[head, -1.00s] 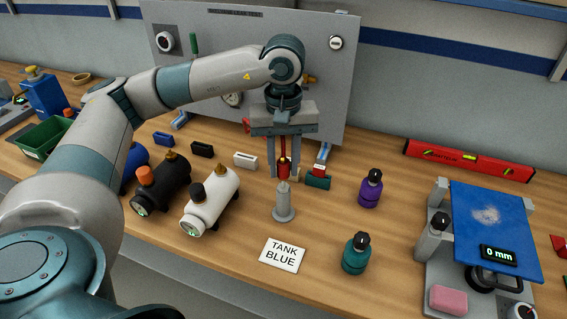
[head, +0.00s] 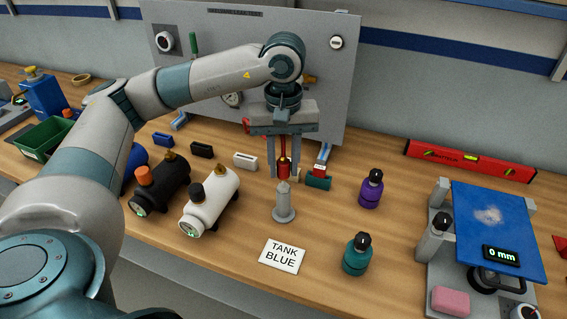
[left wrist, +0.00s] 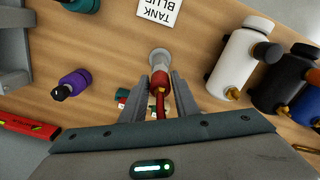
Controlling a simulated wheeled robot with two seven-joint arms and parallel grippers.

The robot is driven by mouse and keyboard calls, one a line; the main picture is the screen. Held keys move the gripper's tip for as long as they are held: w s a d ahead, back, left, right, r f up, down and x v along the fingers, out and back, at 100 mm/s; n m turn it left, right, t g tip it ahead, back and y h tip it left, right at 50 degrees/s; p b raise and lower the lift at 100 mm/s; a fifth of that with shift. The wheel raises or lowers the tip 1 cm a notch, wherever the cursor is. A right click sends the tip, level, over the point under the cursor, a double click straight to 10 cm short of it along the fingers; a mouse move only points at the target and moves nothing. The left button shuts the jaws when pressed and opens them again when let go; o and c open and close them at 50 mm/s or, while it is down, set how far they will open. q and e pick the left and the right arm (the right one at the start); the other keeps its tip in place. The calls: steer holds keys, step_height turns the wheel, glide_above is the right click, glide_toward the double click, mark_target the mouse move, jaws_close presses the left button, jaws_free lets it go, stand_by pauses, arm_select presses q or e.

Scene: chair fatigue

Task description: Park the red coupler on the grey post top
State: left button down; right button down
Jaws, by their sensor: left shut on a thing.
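The red coupler (head: 284,166) hangs below my left gripper (head: 284,152), whose jaws are shut on it. In the left wrist view the coupler (left wrist: 160,80) sits between the two fingers of my left gripper (left wrist: 160,92). The grey post (head: 284,202) stands upright on the bench, a little in front of the coupler in the head view. In the left wrist view the post's round base (left wrist: 158,54) shows just beyond the coupler, which partly hides the post. I cannot tell whether coupler and post touch. My right gripper is not in view.
A white tank (head: 211,203) and a black tank (head: 161,186) lie left of the post. A "TANK BLUE" card (head: 282,256) lies in front. A teal bottle (head: 356,255) and purple bottle (head: 371,189) stand right. A grey panel (head: 225,60) stands behind.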

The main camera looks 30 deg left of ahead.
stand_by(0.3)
arm_select(q)
steer(key=shift+a+f+b, duration=0.1)
steer(key=shift+a+b, duration=0.05)
steer(key=shift+b, duration=0.25)
steer(key=shift+s+a+f, duration=0.1)
steer(key=shift+a+f, duration=0.05)
steer(key=shift+a, duration=0.1)
